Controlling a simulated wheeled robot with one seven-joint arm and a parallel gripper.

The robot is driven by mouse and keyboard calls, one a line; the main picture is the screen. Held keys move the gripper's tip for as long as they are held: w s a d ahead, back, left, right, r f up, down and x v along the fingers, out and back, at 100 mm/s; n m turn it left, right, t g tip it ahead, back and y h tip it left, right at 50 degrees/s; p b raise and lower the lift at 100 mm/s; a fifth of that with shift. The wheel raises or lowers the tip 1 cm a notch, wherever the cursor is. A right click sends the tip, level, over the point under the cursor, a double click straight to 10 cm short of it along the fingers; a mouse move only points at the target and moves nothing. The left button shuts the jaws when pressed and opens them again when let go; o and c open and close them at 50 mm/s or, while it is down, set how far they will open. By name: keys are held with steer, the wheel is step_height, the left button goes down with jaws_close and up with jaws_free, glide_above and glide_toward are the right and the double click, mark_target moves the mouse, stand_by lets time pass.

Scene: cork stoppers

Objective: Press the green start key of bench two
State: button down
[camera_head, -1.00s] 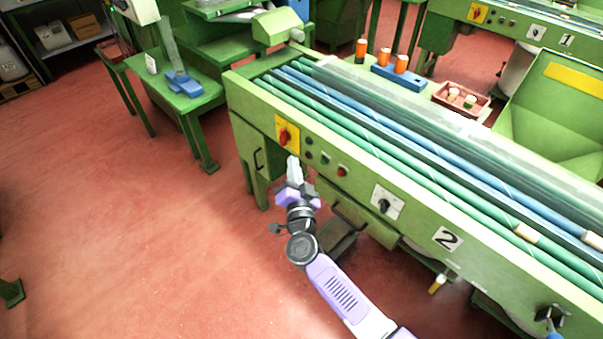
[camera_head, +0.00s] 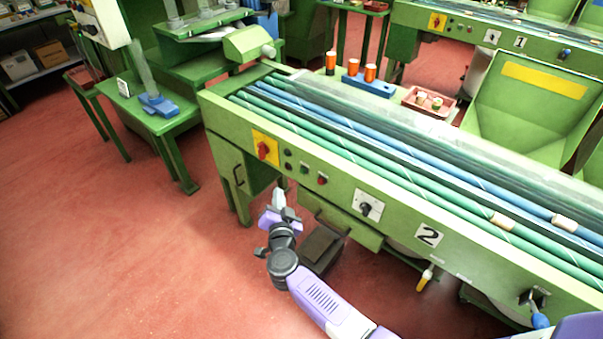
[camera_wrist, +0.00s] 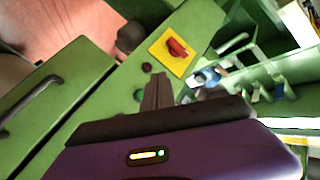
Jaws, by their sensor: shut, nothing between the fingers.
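Bench two (camera_head: 345,186) is a long green bench with a "2" plate (camera_head: 430,235) on its front. Its control panel has a red switch on a yellow plate (camera_head: 264,149), small dark buttons, a green key (camera_head: 304,169) and a red button (camera_head: 322,179). My gripper (camera_head: 279,192) is shut and empty, in front of the panel and below the keys in the head view. In the wrist view, the shut fingers (camera_wrist: 157,88) point toward the panel, with a green button (camera_wrist: 137,95) just left of them. Contact with it cannot be told; the fingers may hide other buttons.
A black knob on a white plate (camera_head: 367,206) sits right of the keys. A drawer handle (camera_wrist: 30,104) shows at left in the wrist view. A small green table with a blue device (camera_head: 157,105) stands left.

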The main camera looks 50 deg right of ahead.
mark_target(303, 172)
steer(key=d, duration=0.7)
steer(key=shift+w+d+b, duration=0.15)
steer(key=shift+d+b, duration=0.2)
steer(key=shift+b, duration=0.05)
steer(key=shift+d, duration=0.1)
stand_by(1.6)
steer(key=shift+d, duration=0.35)
